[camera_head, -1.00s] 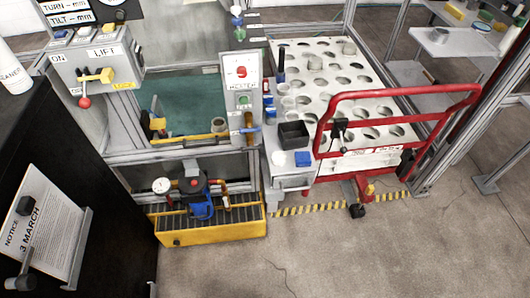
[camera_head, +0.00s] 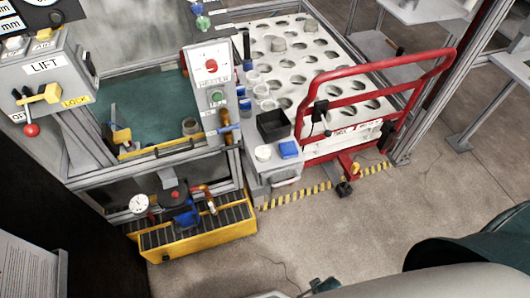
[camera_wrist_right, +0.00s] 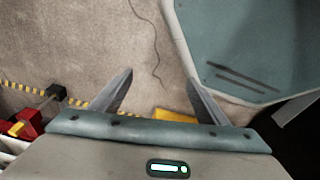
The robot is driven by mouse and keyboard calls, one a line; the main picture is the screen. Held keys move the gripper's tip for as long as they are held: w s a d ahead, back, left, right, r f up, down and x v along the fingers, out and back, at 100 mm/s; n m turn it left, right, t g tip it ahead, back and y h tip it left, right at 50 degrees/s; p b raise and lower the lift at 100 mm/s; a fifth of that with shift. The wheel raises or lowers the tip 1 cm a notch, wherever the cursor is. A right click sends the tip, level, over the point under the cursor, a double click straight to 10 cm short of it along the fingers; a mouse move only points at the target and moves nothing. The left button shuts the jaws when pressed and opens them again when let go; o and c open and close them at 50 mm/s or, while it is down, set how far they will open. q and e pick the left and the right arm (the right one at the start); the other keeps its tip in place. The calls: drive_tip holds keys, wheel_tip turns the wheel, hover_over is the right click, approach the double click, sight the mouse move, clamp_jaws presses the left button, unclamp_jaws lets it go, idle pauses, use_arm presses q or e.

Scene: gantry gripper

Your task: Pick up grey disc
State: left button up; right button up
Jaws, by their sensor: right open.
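The white holed table (camera_head: 331,62) is at the upper middle of the head view. My right gripper (camera_wrist_right: 158,82) is open and empty in the right wrist view, with bare floor beyond its fingers. My right arm enters the head view at the lower right, well away from the table. My left gripper is out of view.
A red rail (camera_head: 385,62) stands at the table's near side. A black bin (camera_head: 273,125) and blue block (camera_head: 288,149) sit at its near left corner. A yellow tray (camera_head: 205,238) is on the floor. The floor at lower middle is clear.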

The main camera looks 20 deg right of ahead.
drive_tip(key=w+a+r+t+b, duration=0.15)
drive_tip(key=w+r, duration=0.25)
drive_tip(key=r, duration=0.4)
drive_tip(key=w+a+r+n+y+b, duration=0.1)
drive_tip(key=w+a+r, duration=0.1)
drive_tip(key=w+r, duration=0.45)
drive_tip(key=w+a+r+b, duration=0.1)
drive_tip(key=w+r, duration=0.2)
drive_tip(key=r, duration=0.6)
drive_tip(key=w+a+r+n+y, duration=0.2)
drive_tip(key=w+a+r+n, duration=0.5)
drive_tip(key=w+a+r, duration=0.3)
drive_tip(key=w+r+n+g+h, duration=0.1)
drive_tip(key=w+r+n, duration=0.15)
drive_tip(key=w, duration=0.35)
drive_tip(key=w+r+n+g, duration=0.1)
drive_tip(key=w+n+g, duration=0.15)
drive_tip(key=w, duration=0.35)
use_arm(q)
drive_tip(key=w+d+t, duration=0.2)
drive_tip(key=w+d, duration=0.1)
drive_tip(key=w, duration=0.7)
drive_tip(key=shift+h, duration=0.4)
use_arm(e)
drive_tip(key=w+d+r+n+h, duration=0.2)
drive_tip(key=w+d+r, duration=0.7)
drive_tip(key=w, duration=0.2)
drive_tip(key=shift+d+r, duration=0.3)
drive_tip(key=shift+d, duration=0.1)
